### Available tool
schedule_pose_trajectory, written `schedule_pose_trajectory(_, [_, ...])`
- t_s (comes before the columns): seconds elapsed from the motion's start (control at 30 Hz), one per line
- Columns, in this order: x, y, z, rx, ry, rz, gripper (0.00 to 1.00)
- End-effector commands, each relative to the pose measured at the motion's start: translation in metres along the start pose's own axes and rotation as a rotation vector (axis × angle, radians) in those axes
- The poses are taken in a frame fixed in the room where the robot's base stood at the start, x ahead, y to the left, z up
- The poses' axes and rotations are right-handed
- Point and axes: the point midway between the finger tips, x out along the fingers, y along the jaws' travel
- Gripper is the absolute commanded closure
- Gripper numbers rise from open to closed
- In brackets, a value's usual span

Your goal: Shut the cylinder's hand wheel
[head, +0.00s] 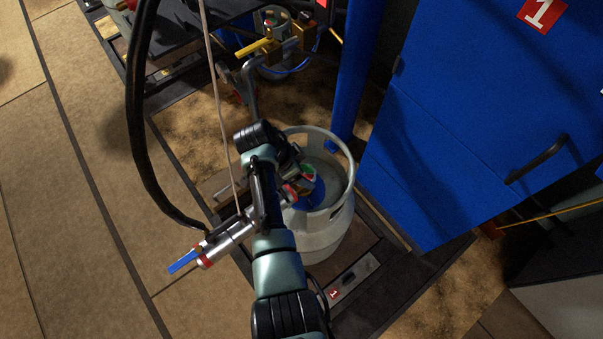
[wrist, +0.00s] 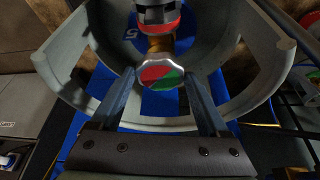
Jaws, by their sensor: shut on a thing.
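The cylinder (head: 322,236) is a pale grey gas bottle standing upright with an open collar around its top; the collar (wrist: 66,68) also fills much of the wrist view. Its hand wheel (wrist: 163,76) is a small silver knob with a red and green face on a brass valve. In the head view the hand wheel (head: 308,172) is partly hidden by my arm. My gripper (wrist: 163,84) reaches inside the collar, one finger on each side of the hand wheel, and is shut on it. In the head view my arm hides the fingers.
A silver fitting (head: 228,240) with a blue lever sticks out left of the cylinder, joined to a black hose (head: 138,120). A blue cabinet (head: 440,130) stands close on the right. Another valve with a yellow handle (head: 254,47) is at the back. Floor at left is clear.

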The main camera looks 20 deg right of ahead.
Motion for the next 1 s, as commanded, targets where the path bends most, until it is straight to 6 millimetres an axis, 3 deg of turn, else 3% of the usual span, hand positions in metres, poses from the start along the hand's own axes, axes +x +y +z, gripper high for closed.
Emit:
schedule_pose_trajectory(0.6, [0.0039,-0.0063,0.0005,0.509,-0.003,0.207,0.77])
schedule_pose_trajectory(1.0, [0.002,-0.0067,-0.0016,0.674,-0.002,0.277,0.77])
